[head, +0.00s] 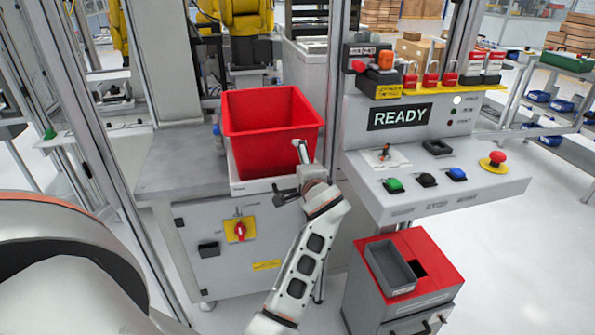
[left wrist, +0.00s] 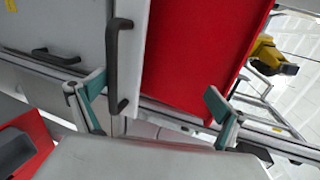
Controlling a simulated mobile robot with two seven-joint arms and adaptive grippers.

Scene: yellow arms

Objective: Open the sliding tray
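The sliding tray is a white tray (head: 240,187) under a large red bin (head: 262,150) on the grey machine. In the left wrist view its pale front (left wrist: 134,50) carries a dark bar handle (left wrist: 113,65), with the red bin (left wrist: 190,60) beside it. My left gripper (head: 290,172) is at the tray's front in the head view and covers part of it. In the left wrist view, its teal-padded fingers (left wrist: 154,97) are spread wide, with the handle's end between them, closer to the left finger. No finger visibly grips the handle. My right gripper is not in view.
A control panel (head: 430,180) with buttons and a READY sign juts out at the right. Below it stands a red-topped cabinet (head: 432,250) with a grey bin (head: 390,266). A yellow-backed red switch (head: 239,230) is on the machine front. A frame post (head: 85,120) rises at the left.

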